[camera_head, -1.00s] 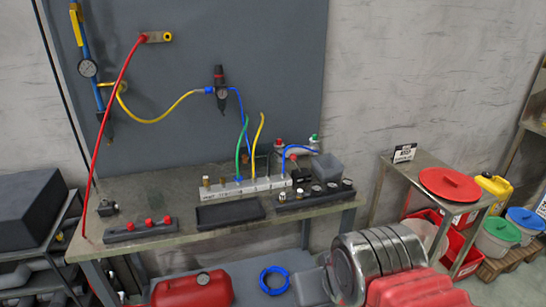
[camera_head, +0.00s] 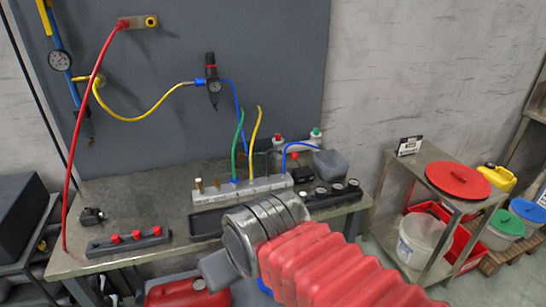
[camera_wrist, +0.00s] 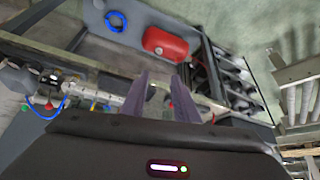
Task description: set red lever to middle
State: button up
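No part clearly reads as the red lever. Red candidates on the workbench (camera_head: 150,190) are the red knobs (camera_head: 115,239) on a dark block at its front left and a small red-topped part (camera_head: 279,141) at the back. A red-banded regulator (camera_head: 212,80) hangs on the grey panel. My gripper (camera_wrist: 164,72) shows two dark fingers apart with nothing between them. In the head view, my red-sleeved arm and metal wrist reach over the bench's front edge. They hide part of that edge, and the fingertips are not clear there.
A white manifold block (camera_head: 240,190) carries upright green, yellow and blue hoses. A red hose (camera_head: 78,130) runs from the panel to the bench's left end. A red tank (camera_wrist: 165,41) lies below the bench. A side table (camera_head: 430,175) with a red lid stands right.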

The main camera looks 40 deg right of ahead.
jog(key=shift+w, duration=0.3)
jog(key=w+d+r+m+t+y, duration=0.1)
jog(key=w+d+r+m+y, duration=0.15)
jog(key=w+d+m, duration=1.55)
jog(key=w+d+f+m+t+h, duration=0.1)
jog(key=d+m, duration=0.5)
jog(key=d, duration=0.7)
jog(key=w+d+f+m+t+h, duration=0.1)
jog(key=w+d+m, duration=0.4)
jog(key=d, duration=0.7)
notch_tip(320, 180, down, 2)
jog(key=shift+d+f+m+t, duration=0.1)
jog(key=shift+d+m+t, duration=0.3)
jog(key=shift+m+t, duration=0.25)
jog(key=shift+w, duration=0.15)
